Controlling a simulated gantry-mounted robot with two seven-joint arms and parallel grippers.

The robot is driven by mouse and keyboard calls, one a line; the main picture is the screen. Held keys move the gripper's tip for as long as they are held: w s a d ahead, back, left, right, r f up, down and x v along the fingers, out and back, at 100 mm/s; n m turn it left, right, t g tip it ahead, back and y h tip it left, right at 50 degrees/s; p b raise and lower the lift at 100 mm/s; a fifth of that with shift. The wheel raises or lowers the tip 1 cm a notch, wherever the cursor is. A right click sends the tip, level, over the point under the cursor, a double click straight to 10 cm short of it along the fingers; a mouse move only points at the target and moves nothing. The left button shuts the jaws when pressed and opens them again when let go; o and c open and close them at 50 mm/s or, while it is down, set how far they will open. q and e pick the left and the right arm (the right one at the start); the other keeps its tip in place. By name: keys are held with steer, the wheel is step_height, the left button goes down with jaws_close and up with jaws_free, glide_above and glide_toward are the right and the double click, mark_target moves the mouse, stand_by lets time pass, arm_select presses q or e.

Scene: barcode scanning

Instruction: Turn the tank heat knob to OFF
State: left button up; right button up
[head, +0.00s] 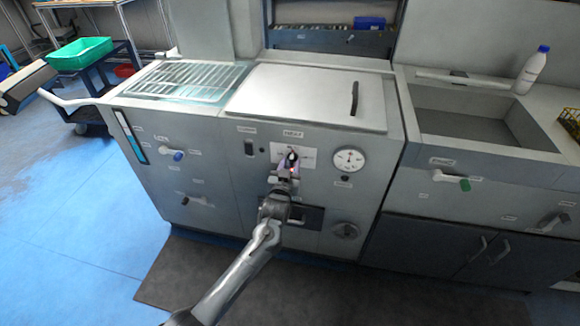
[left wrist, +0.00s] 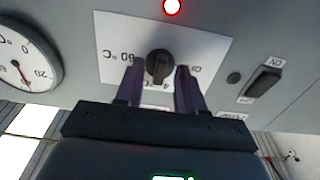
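The tank heat knob (left wrist: 158,66) is black and round with a raised grip bar, on a white label plate (left wrist: 205,42) marked with temperatures. The wrist view shows the panel upside down. The knob also shows in the head view (head: 292,156), partly hidden by my left gripper. My left gripper (left wrist: 160,66) has one finger on each side of the knob, with a small gap visible on both sides. In the head view my left gripper (head: 289,166) is at the front panel. I cannot tell exactly which mark the knob points to. My right gripper is not in view.
A round dial gauge (head: 348,160) is right of the knob, and a rocker switch (head: 248,148) is left of it. A red lamp (left wrist: 172,6) glows near the plate. The closed tank lid (head: 305,95) is above. A green-handled valve (head: 464,184) is farther right.

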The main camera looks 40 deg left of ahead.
arm_select(q)
jaws_close()
steer(key=shift+r+n+p, duration=0.15)
steer(key=shift+n+p, duration=0.65)
steer(key=shift+n, duration=0.2)
steer(key=n+p, duration=0.2)
steer(key=n, duration=0.1)
steer(key=shift+d+n, duration=0.1)
steer(key=shift+n, duration=0.2)
steer(key=n+p, duration=0.2)
steer(key=n, duration=0.4)
steer(key=shift+p, duration=0.3)
steer(key=n+p, duration=0.1)
steer(key=n, duration=0.2)
steer(key=shift+n, duration=0.3)
steer(key=shift+n+p, duration=0.45)
steer(key=shift+n, duration=0.95)
